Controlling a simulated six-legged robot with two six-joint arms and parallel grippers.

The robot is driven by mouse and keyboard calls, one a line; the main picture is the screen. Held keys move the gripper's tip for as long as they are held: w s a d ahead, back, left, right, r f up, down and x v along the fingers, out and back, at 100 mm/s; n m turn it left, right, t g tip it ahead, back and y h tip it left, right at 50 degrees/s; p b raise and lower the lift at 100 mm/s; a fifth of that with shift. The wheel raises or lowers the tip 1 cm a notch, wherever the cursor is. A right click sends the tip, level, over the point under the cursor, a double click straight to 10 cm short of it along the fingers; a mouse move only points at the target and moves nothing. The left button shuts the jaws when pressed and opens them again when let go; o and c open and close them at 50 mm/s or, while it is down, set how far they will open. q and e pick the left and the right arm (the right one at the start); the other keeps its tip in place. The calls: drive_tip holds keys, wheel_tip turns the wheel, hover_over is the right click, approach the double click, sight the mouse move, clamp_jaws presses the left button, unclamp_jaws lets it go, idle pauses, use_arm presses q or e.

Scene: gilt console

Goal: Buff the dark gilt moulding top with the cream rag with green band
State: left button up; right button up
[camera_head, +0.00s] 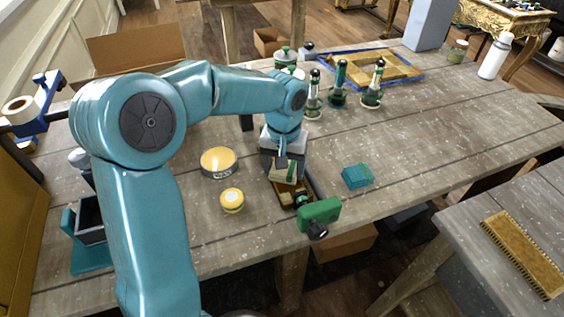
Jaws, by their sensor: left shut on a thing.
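My left gripper (284,160) points down over the front middle of the workbench. It is shut on the cream rag with a green band (281,175). Directly below the rag is a dark gilt moulding piece (287,195) at the bench's front edge, beside a green clamp (319,211). The rag and gripper hide part of this piece. I cannot tell whether the rag touches it. My right gripper is not in view.
A round open tin (219,162) and a small yellow-lidded jar (232,200) stand left of the gripper. A teal block (357,176) lies to the right. Several bottles and a gilt frame (372,68) are behind. A gilt strip (522,252) lies on another table.

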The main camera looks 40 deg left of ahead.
sight(288, 189)
use_arm(q)
drive_tip(key=shift+s+d+b, duration=0.25)
drive_tip(key=shift+s+d, duration=0.3)
drive_tip(key=shift+d, duration=0.3)
drive_tip(key=shift+s+d+b, duration=0.25)
drive_tip(key=shift+s+d, duration=0.3)
drive_tip(key=shift+d, duration=0.3)
drive_tip(key=shift+r+p, duration=2.45)
drive_tip(key=shift+r, duration=0.6)
wheel_tip(288, 189, up, 3)
drive_tip(key=shift+p, duration=1.25)
